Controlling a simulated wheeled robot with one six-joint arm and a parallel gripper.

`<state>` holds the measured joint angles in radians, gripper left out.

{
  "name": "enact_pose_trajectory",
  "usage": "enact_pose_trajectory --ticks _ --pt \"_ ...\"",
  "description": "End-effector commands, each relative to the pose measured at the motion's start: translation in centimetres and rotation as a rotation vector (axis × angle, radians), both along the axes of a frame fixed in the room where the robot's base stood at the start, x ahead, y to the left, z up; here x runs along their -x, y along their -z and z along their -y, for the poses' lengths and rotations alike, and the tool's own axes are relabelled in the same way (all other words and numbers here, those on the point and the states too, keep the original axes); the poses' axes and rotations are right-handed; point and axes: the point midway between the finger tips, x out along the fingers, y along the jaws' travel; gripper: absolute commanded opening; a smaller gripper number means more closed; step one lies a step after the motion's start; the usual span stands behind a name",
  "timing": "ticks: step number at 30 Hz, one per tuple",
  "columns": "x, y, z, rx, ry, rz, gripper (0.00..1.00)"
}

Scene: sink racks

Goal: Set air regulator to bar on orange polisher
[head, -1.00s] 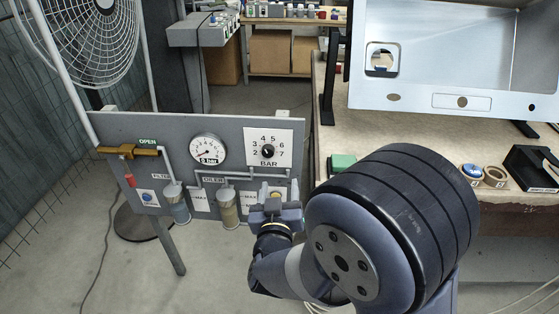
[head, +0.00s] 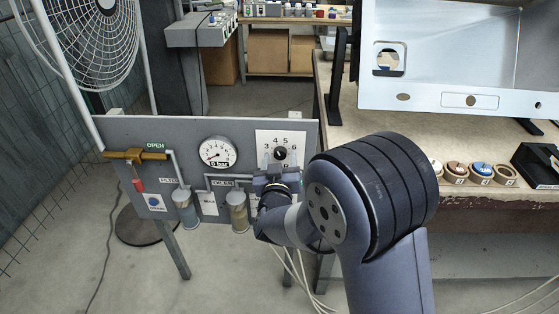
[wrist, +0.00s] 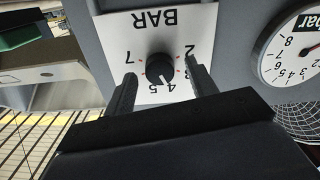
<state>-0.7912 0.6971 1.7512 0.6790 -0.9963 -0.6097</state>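The regulator knob (head: 280,153) is black and round, on a white BAR plate (head: 292,138) at the right of the grey panel. The wrist view shows the knob (wrist: 160,69) upside down, its light mark toward the 4 and 5 side. My gripper (head: 277,173) is just below the knob in the head view. In the wrist view my gripper (wrist: 159,72) is open, with one finger on each side of the knob and gaps visible. The round gauge (head: 217,153) reads about 0 bar. No orange polisher is in view.
The panel (head: 225,128) also carries a brass valve (head: 135,155) marked OPEN, a filter bowl (head: 186,208) and an oiler bowl (head: 237,211). A fan (head: 85,45) stands at the left.

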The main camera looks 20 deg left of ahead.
Motion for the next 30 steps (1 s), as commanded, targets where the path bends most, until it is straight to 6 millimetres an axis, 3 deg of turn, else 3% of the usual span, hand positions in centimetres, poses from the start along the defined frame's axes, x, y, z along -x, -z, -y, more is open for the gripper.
enact_pose_trajectory --ticks 16,30 --pt "0.04 -0.02 0.0 0.0 0.0 0.001 0.1" --pt "0.05 0.36 -0.02 -0.125 -0.001 -0.027 0.09"
